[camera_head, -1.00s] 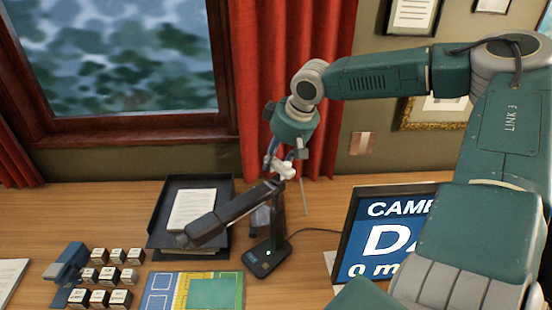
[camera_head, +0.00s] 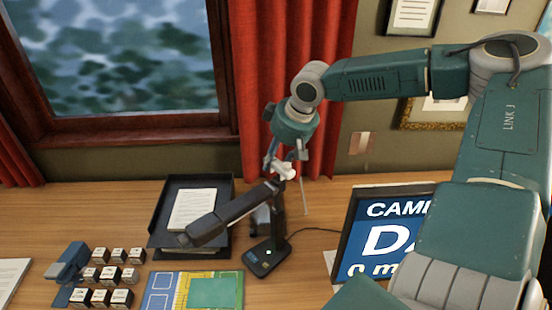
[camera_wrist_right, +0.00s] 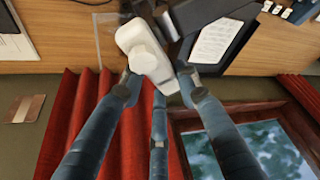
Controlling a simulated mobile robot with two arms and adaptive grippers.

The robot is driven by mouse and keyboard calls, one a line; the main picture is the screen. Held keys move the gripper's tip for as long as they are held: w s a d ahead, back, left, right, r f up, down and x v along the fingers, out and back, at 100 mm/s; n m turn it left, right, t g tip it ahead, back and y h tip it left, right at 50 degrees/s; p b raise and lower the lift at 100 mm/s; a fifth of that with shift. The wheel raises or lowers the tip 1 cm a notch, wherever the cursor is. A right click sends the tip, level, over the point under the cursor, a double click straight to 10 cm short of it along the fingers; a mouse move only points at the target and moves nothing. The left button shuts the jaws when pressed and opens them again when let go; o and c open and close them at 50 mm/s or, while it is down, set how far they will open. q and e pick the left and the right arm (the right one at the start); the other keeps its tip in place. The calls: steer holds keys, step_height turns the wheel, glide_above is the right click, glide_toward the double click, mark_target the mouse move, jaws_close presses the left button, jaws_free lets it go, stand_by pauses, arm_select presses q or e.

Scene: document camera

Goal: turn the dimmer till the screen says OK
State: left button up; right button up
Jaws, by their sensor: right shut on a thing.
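The document camera stands on the desk, with a black base (camera_head: 267,257), an upright post and a dark arm (camera_head: 222,216) reaching to the left. A white part with a round knob, which I take for the dimmer (camera_head: 285,172), sits at the top of the post; it also shows in the right wrist view (camera_wrist_right: 138,38). My right gripper (camera_head: 283,163) is shut on this white dimmer from above and behind. The screen (camera_head: 388,238) shows white letters on blue, "CAM", "DA" and "0 m"; my right arm hides the rest. My left gripper is out of view.
A black tray with papers (camera_head: 163,240) stands left of the document camera. Several lettered blocks (camera_head: 103,275), a blue stapler-like object (camera_head: 68,268) and a coloured sheet (camera_head: 165,290) lie farther forward. A cable runs from the base toward the screen. Red curtains (camera_head: 330,80) hang behind.

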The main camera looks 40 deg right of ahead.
steer(key=shift+f+b, duration=0.4)
steer(key=shift+f, duration=0.25)
steer(key=shift+r, duration=0.1)
stand_by(0.3)
stand_by(0.4)
stand_by(0.5)
steer(key=shift+f, duration=0.4)
steer(key=shift+f, duration=0.35)
steer(key=shift+f, duration=0.15)
steer(key=shift+a, duration=0.1)
stand_by(0.5)
